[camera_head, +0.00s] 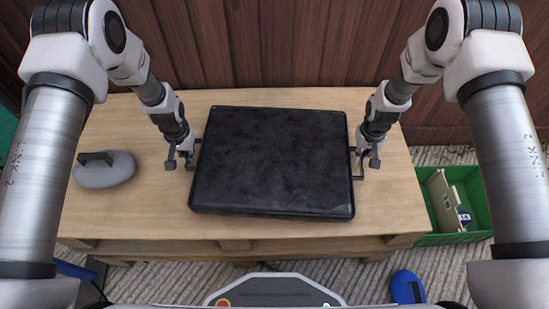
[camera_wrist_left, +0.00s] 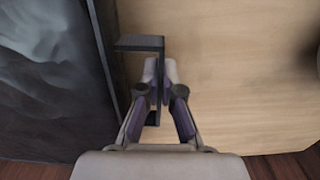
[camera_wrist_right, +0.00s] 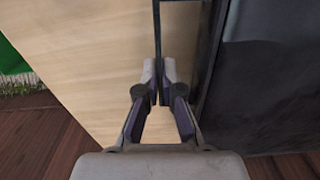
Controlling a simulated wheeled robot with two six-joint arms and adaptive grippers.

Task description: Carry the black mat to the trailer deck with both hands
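The black mat (camera_head: 272,160) is a dark, flat rectangular slab lying on a wooden table, with a thin bar handle on each short side. My left gripper (camera_head: 180,162) is at its left side; in the left wrist view its fingers (camera_wrist_left: 160,72) close on both sides of the left handle bar (camera_wrist_left: 140,43). My right gripper (camera_head: 367,160) is at its right side; in the right wrist view its fingers (camera_wrist_right: 159,72) close on both sides of the right handle bar (camera_wrist_right: 157,30). I cannot make out a trailer deck.
The wooden table (camera_head: 240,228) has bare top around the mat. A grey stone-like object with a dark handle (camera_head: 104,170) sits at its left. A green crate (camera_head: 478,195) with items stands to the right on the floor. A wooden plank wall (camera_head: 275,45) rises behind.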

